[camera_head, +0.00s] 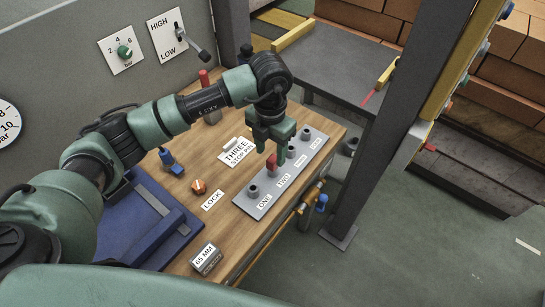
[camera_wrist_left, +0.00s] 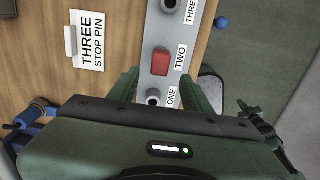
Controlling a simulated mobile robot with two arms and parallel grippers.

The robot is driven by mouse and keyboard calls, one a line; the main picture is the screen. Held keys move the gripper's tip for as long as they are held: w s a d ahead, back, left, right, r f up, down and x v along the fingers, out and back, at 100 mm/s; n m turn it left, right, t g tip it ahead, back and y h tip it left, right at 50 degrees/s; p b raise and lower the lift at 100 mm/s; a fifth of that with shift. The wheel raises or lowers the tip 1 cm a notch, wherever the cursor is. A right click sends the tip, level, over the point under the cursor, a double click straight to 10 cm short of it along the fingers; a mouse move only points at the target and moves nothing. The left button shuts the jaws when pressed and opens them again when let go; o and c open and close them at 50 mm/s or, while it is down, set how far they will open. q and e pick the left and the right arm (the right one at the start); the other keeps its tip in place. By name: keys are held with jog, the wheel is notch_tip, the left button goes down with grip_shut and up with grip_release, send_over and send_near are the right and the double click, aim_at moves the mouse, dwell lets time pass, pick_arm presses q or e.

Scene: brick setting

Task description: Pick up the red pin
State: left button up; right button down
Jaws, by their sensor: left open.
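The red pin (camera_head: 272,161) stands in the position labelled TWO on a grey plate (camera_head: 268,200) with several sockets. In the left wrist view the red pin (camera_wrist_left: 160,62) shows as a red block beside the TWO label. My left gripper (camera_head: 271,150) is open above the plate, with its fingers pointing down close to the pin. In the left wrist view the fingers of my left gripper (camera_wrist_left: 163,88) are spread and empty, and the pin appears just beyond them. I cannot tell their exact height over it. My right gripper is not in view.
A card reading THREE STOP PIN (camera_head: 236,151), a LOCK label (camera_head: 212,200) and an orange knob (camera_head: 199,186) are on the wooden bench. A blue tray (camera_head: 126,200) lies at left, a 65 MM block (camera_head: 205,259) in front. A dark post (camera_head: 395,110) stands right of the bench.

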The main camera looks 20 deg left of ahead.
aim_at(273, 158)
pick_arm(q)
jog(key=shift+w+d+f+p, duration=0.1)
jog(key=shift+d+f+p, duration=0.05)
jog(key=shift+f+p, duration=0.3)
jog(key=f, duration=0.1)
jog(key=w+f+p, duration=0.1)
jog(key=f, duration=0.1)
jog(key=shift+f, duration=0.55)
jog(key=c, duration=1)
grip_shut()
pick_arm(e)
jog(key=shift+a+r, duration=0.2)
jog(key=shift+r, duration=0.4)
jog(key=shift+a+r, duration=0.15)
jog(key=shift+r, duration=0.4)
